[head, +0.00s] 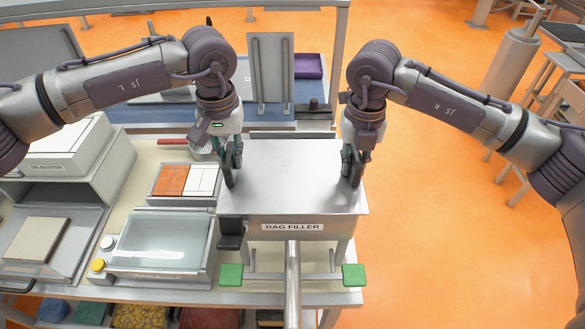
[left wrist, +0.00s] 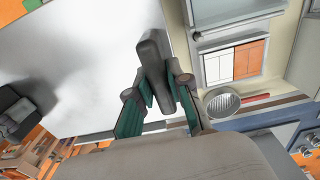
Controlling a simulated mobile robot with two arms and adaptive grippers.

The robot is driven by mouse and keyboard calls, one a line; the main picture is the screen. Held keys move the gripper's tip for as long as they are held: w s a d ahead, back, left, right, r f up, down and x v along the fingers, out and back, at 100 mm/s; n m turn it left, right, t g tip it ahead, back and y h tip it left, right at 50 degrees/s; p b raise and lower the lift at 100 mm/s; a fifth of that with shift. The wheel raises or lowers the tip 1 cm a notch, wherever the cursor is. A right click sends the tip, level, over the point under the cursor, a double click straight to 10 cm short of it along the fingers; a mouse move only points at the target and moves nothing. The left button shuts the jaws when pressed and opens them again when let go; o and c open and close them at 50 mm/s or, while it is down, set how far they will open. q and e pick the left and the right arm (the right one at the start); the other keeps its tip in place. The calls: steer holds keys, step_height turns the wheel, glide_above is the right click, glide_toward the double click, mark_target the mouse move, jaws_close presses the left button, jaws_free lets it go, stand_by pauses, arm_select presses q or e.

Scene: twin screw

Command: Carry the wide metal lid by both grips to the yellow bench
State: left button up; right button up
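The wide metal lid (head: 290,180) lies flat across the top of the box labelled BAG FILLER in the head view. I cannot tell whether it touches the box. My left gripper (head: 231,165) is at the lid's left edge. In the left wrist view its green-padded fingers (left wrist: 160,95) close around a dark upright grip (left wrist: 151,55), with the pale lid (left wrist: 90,50) beside it. My right gripper (head: 351,168) is at the lid's right edge; its fingers hide the grip there, so its hold is unclear. No clearly yellow bench shows.
Left of the filler are an orange-and-white tile tray (head: 186,181), a glass-topped box (head: 160,240) and a mesh cup (head: 202,146) on the cream worktop (head: 128,185). A blue-topped bench (head: 150,108) with an upright panel (head: 271,70) stands behind. Orange floor (head: 440,240) is open at right.

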mark_target(356, 153)
arm_select(q)
jaws_close()
arm_select(e)
jaws_close()
arm_select(q)
steer(key=shift+r, duration=0.1)
arm_select(e)
steer(key=shift+r, duration=0.1)
